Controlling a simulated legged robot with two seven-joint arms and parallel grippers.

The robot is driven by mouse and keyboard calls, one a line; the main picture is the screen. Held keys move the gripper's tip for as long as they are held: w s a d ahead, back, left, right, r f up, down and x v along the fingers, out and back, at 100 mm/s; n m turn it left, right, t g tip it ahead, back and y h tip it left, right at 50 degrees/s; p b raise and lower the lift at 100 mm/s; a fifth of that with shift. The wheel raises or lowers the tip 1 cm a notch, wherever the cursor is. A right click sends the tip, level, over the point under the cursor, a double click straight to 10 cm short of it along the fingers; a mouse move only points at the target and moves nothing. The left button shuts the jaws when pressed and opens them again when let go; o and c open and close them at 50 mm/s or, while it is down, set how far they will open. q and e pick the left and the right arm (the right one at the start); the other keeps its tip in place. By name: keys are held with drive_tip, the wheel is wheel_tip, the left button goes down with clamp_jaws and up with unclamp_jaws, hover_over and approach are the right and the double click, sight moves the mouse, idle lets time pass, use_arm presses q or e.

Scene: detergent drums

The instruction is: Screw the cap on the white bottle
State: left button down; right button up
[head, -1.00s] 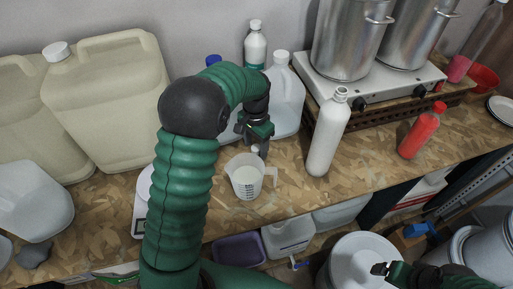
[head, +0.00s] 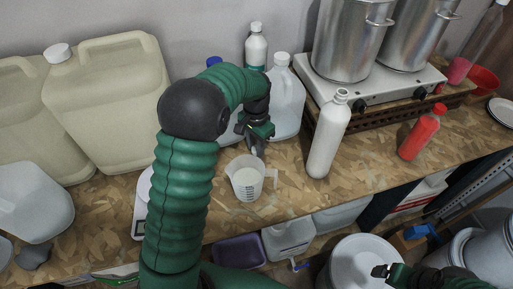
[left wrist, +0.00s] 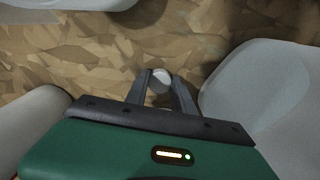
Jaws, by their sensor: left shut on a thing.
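The white bottle (head: 328,138) stands upright on the wooden bench, right of centre in the head view, with its neck bare. My left gripper (head: 257,147) points down behind the measuring jug, to the left of the bottle. In the left wrist view, the small pale cap (left wrist: 161,80) sits between the fingertips of my left gripper (left wrist: 160,88), which is shut on it. The cap is hard to make out in the head view. My right gripper (head: 381,271) is low at the right, away from the bottle; its jaw opening is unclear.
A measuring jug (head: 246,178) stands just in front of my left gripper. A clear jug (head: 287,103) is close behind it. A red bottle (head: 420,134) and a stove (head: 375,90) with steel pots are to the right. Bare bench lies between measuring jug and white bottle.

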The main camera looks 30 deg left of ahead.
use_arm(q)
wheel_tip(320, 180, up, 10)
drive_tip(key=shift+f, duration=0.2)
idle(0.4)
